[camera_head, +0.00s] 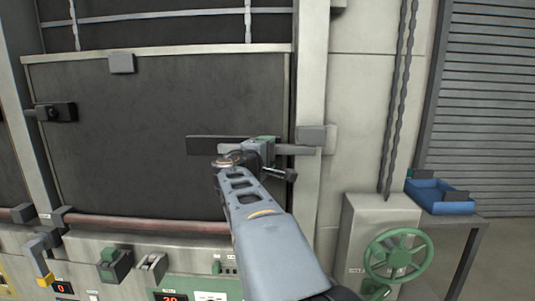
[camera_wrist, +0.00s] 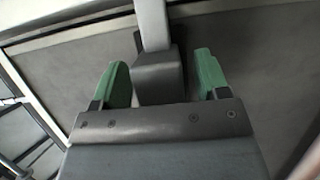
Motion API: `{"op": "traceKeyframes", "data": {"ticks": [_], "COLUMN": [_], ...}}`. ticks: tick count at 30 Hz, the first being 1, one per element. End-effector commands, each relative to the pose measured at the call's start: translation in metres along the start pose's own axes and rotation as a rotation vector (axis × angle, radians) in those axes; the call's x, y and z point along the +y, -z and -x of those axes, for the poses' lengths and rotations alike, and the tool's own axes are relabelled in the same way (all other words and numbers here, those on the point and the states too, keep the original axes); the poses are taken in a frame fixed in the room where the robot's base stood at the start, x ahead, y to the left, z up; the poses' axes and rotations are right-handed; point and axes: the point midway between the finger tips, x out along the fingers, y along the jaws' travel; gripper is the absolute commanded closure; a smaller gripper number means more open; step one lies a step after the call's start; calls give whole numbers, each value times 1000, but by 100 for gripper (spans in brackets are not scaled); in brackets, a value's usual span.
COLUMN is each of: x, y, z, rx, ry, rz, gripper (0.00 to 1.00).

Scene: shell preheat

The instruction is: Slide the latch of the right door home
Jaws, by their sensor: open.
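The dark door panel (camera_head: 130,170) fills the middle of the head view. At its right edge is a latch with a dark backing plate (camera_head: 202,146) and a light grey bar (camera_head: 292,149). The bar reaches toward a grey keeper block (camera_head: 312,134) on the door post; I cannot tell how far it enters. My gripper (camera_head: 266,148) is at the latch and hides its middle. In the wrist view my open gripper (camera_wrist: 162,78) has its green fingers on either side of a dark grey latch knob (camera_wrist: 158,80), with gaps visible. The light bar (camera_wrist: 152,25) runs up from the knob.
A dark block (camera_head: 56,112) sits on the door's left side. A reddish rail (camera_head: 140,224) and control panel (camera_head: 135,250) lie below. A green handwheel (camera_head: 397,254) and a blue bin (camera_head: 440,196) on a table stand at right.

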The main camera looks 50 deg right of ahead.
Motion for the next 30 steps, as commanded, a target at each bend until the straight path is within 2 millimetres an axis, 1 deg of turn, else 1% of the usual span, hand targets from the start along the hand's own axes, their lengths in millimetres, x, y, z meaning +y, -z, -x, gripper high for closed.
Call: {"op": "traceKeyframes", "data": {"ticks": [4,7,11,18,21,24,30], "x": [0,-1,-2,-2,-2,-1,0], "y": [0,1,1,1,1,2,1], "z": [4,15,40,89,106,120,135], "rx": [2,3,6,6,5,5,2], "ry": [-1,-1,-2,-1,-1,-1,0], "rz": [-1,-3,-4,-3,-3,-1,-1], "gripper": [32,32,32,32,32,32,32]}}
